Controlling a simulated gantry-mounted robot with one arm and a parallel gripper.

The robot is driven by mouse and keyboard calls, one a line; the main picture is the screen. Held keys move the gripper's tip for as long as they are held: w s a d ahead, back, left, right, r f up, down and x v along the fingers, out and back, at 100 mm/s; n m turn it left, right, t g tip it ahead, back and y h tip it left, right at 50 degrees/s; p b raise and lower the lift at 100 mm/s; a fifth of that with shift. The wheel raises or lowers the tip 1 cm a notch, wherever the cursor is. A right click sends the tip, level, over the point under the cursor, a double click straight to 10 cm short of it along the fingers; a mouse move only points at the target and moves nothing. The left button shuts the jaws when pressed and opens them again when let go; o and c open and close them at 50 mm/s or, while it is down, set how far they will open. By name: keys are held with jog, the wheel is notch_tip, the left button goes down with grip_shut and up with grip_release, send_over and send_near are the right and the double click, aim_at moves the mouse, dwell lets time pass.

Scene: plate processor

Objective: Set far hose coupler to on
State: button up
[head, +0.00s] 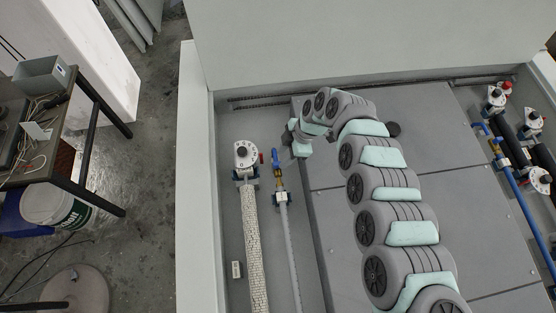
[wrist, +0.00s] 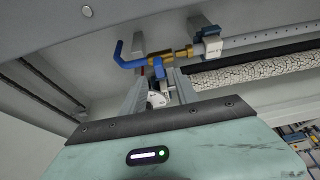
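A hose coupler with a blue lever and brass body (head: 279,168) sits on the floor panel left of my arm in the head view. In the wrist view its bent blue lever (wrist: 133,57) and brass fitting (wrist: 183,53) show above the fingers, on a grey pipe. My gripper (head: 289,138) is just above and right of this coupler in the head picture. In the wrist view my gripper (wrist: 159,88) shows two grey fingers with a gap between them, with nothing clearly held. Whether a finger touches the lever cannot be told.
A white dial valve (head: 245,154) with a pale textured hose (head: 255,235) stands left of the coupler. More valves and a blue pipe (head: 516,190) are at the far right. A white wall (head: 197,180) bounds the left; a table (head: 85,90) stands beyond it.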

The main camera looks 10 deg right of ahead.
aim_at(277, 163)
jog(key=x, duration=0.4)
jog(key=shift+a, duration=0.1)
jog(key=shift+f, duration=0.5)
grip_shut()
jog(key=shift+a, duration=0.1)
dwell(0.8)
